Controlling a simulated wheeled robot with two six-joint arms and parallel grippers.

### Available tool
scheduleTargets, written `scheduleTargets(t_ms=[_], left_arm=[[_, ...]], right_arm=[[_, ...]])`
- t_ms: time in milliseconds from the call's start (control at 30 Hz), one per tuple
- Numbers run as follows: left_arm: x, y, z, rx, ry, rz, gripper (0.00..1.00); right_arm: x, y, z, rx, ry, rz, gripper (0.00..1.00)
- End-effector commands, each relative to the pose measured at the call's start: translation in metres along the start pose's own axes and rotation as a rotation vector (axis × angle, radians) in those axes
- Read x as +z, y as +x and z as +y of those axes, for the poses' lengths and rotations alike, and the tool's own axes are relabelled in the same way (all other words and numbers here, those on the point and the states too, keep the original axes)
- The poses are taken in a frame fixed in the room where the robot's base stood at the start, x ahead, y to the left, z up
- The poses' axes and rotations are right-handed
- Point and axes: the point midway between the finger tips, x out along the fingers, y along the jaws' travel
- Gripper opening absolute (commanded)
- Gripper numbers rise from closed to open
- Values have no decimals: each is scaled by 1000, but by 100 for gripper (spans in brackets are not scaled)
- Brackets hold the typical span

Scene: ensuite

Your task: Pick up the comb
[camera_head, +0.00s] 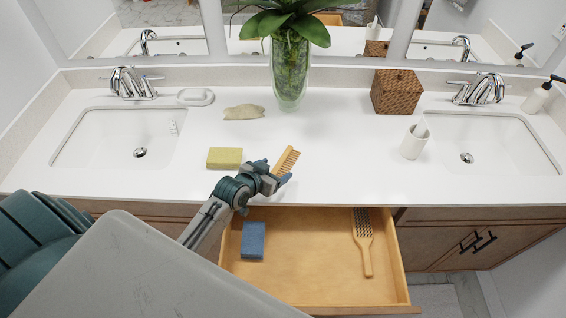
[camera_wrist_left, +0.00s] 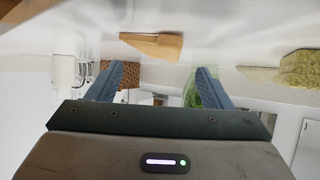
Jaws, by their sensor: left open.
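The wooden comb (camera_head: 287,160) lies on the white counter right of centre, its teeth facing left. My left gripper (camera_head: 275,173) is at the comb's near end, with its fingers spread. In the left wrist view the comb (camera_wrist_left: 153,46) shows above the gap between the two open fingers of my left gripper (camera_wrist_left: 161,72), with nothing held. From the head view I cannot tell whether the fingers touch the comb. My right gripper is not in view.
A yellow-green sponge (camera_head: 225,158) lies left of the comb. A soap-like bar (camera_head: 244,112), plant vase (camera_head: 290,70), wicker box (camera_head: 397,92) and white cup (camera_head: 414,141) stand farther around. Below, an open drawer (camera_head: 310,285) holds a blue sponge (camera_head: 253,240) and hairbrush (camera_head: 363,240).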

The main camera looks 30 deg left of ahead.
Motion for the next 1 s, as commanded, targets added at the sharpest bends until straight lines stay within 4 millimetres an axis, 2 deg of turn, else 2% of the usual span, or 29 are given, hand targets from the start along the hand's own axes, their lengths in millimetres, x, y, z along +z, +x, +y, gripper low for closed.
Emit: scheduleTargets(t_ms=[67, 167, 300, 533, 567, 833, 867, 1000], left_arm=[[-4, 9, 1, 1, -5, -1, 73], [-3, 23, 1, 0, -3, -1, 73], [-1, 33, 1, 0, -1, -1, 73], [0, 35, 1, 0, 0, -1, 73], [0, 35, 1, 0, 0, -1, 71], [0, 34, 1, 0, 0, -1, 18], [0, 34, 1, 0, 0, -1, 15], [0, 34, 1, 0, 0, -1, 15]], right_arm=[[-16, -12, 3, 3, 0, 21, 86], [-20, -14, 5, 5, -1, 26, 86], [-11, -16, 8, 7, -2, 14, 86], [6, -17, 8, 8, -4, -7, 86], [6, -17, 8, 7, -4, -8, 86], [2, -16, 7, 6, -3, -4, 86], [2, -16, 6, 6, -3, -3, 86], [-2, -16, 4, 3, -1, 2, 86]])
